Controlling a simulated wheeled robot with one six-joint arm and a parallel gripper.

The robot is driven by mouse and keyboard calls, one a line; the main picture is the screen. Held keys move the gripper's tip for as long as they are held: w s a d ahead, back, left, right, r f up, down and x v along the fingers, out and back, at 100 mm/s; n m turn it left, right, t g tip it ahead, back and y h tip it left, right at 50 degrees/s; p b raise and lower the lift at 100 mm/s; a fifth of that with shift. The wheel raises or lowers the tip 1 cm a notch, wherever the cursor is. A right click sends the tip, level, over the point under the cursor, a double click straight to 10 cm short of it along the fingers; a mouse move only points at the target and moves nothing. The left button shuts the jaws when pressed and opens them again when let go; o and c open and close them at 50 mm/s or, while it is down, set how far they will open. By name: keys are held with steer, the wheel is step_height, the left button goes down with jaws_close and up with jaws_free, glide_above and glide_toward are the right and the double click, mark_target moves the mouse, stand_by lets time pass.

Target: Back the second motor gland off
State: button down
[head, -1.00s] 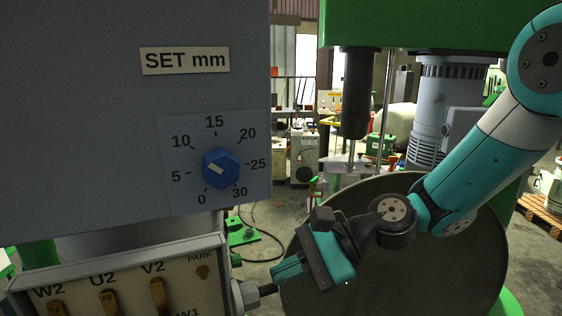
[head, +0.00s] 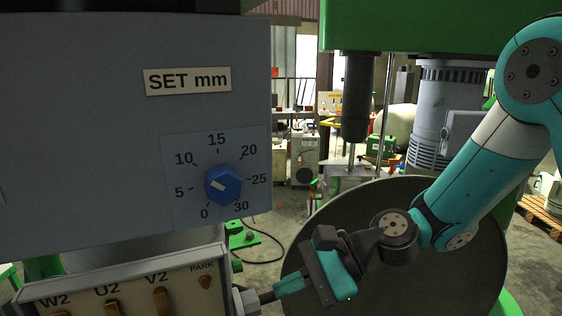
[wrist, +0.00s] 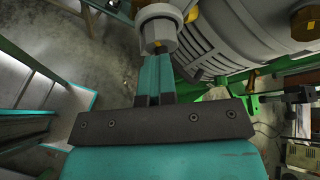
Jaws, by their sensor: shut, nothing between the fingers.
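The gland (head: 246,301) is a grey fitting on the right side of the terminal box (head: 120,280), at the bottom of the head view. Whether it is the second motor gland I cannot tell.
A grey panel with a blue dial (head: 223,184) stands above the terminal box. In the wrist view a ribbed grey motor body (wrist: 225,40) lies right of the fingers. Open floor (wrist: 70,40) shows at left.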

steer(key=shift+s+d+f+p, duration=0.15)
steer(key=shift+s+f+p, duration=0.3)
steer(key=shift+f+p, duration=0.1)
stand_by(0.4)
steer(key=shift+r, duration=0.2)
steer(key=shift+w+d+r+p, duration=0.1)
steer(key=shift+w+d+p, duration=0.3)
steer(key=shift+d, duration=0.55)
steer(key=shift+w+d+r+p, duration=0.1)
steer(key=shift+w+d+p, duration=0.2)
steer(key=shift+d, duration=0.6)
steer(key=shift+w+d+r+p, duration=0.1)
steer(key=shift+w+d+p, duration=0.3)
steer(key=shift+d, duration=0.55)
steer(key=shift+s, duration=0.1)
